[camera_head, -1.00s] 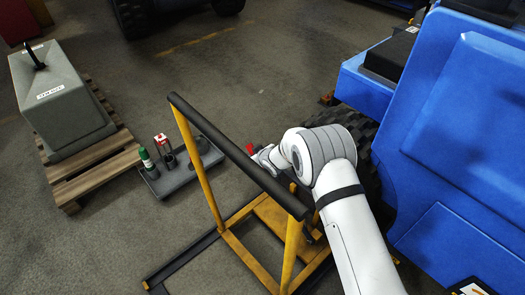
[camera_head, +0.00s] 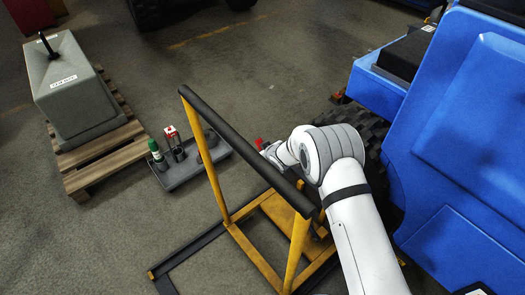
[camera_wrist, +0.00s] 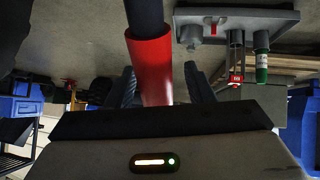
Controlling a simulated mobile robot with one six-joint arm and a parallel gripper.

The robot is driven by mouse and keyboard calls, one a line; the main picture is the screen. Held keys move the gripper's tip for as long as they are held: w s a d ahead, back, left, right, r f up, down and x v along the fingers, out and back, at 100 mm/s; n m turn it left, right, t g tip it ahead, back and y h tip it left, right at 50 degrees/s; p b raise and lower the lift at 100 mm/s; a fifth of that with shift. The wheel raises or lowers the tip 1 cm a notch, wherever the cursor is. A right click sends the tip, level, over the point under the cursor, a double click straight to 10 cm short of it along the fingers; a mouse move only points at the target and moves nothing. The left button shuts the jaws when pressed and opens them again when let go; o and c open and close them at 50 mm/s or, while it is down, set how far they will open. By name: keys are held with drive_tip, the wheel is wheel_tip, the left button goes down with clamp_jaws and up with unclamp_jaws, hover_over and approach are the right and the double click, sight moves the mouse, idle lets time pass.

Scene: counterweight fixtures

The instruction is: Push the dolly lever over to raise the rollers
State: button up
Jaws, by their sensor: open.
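The yellow dolly frame (camera_head: 213,188) with its black push bar (camera_head: 245,150) stands on the floor in the middle of the head view. The lever's red grip (camera_head: 260,143) shows just beyond the bar, at the end of my white arm. In the wrist view the red grip (camera_wrist: 150,68) on a dark shaft stands between the fingers of my gripper (camera_wrist: 162,86). The fingers are open on either side of it. Whether either finger touches the grip cannot be told. The lever's base and the rollers are hidden by the arm and frame.
A grey tray (camera_head: 187,174) holding a green bottle (camera_head: 157,154) and a red-and-white item (camera_head: 171,138) lies left of the dolly. A grey weight (camera_head: 75,90) sits on a wooden pallet (camera_head: 110,155). A blue vehicle (camera_head: 465,150) closes off the right side. Floor at lower left is clear.

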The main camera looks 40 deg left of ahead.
drive_tip(key=p+v, duration=0.2)
drive_tip(key=v, duration=0.5)
drive_tip(key=shift+d+r, duration=0.25)
drive_tip(key=shift+s, duration=0.15)
